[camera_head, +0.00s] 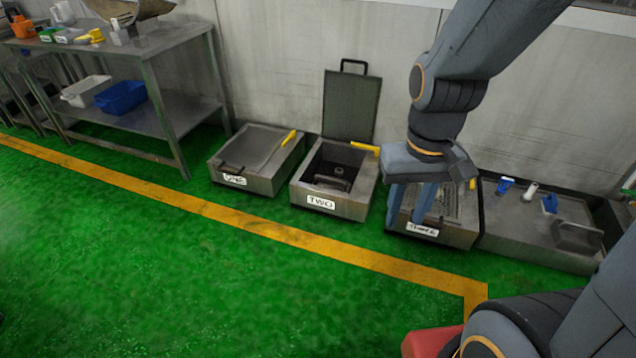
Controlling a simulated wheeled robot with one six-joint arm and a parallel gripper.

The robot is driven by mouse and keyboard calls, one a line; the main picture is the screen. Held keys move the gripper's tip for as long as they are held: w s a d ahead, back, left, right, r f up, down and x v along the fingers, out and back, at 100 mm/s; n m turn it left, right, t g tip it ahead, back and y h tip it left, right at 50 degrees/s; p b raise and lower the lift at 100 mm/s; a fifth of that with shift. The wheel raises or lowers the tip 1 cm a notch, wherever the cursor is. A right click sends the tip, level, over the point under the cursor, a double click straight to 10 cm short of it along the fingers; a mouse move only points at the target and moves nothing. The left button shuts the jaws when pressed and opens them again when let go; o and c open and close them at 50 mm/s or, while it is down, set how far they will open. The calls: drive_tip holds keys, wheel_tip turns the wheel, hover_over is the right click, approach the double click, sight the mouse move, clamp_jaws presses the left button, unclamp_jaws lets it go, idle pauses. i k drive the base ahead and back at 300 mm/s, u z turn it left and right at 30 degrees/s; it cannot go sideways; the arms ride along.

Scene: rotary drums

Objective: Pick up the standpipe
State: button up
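I cannot tell for sure which thing is the standpipe. A small white upright piece (530,192) stands on the grey top at the right, between two blue pieces, a left one (505,186) and a right one (549,203). A dark round fitting (338,171) sits inside the open box marked TWO (321,202). My gripper (407,222) points down in front of the box marked THREE (455,234). Its two blue fingers are apart and I see nothing between them. It hides part of that box.
Box ONE (242,180) is closed, with a yellow handle. Box TWO's lid (351,106) stands raised against the wall. A steel table (170,42) with blue (121,98) and white bins stands at the left. The green floor (200,270) in front is clear.

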sight(527, 195)
drive_tip(key=z, duration=1.75)
drive_tip(key=i, duration=0.45)
drive_tip(key=z, duration=0.65)
drive_tip(key=i, duration=2.05)
drive_tip(key=u, duration=1.1)
drive_tip(key=i, duration=0.75)
drive_tip(key=u, duration=0.5)
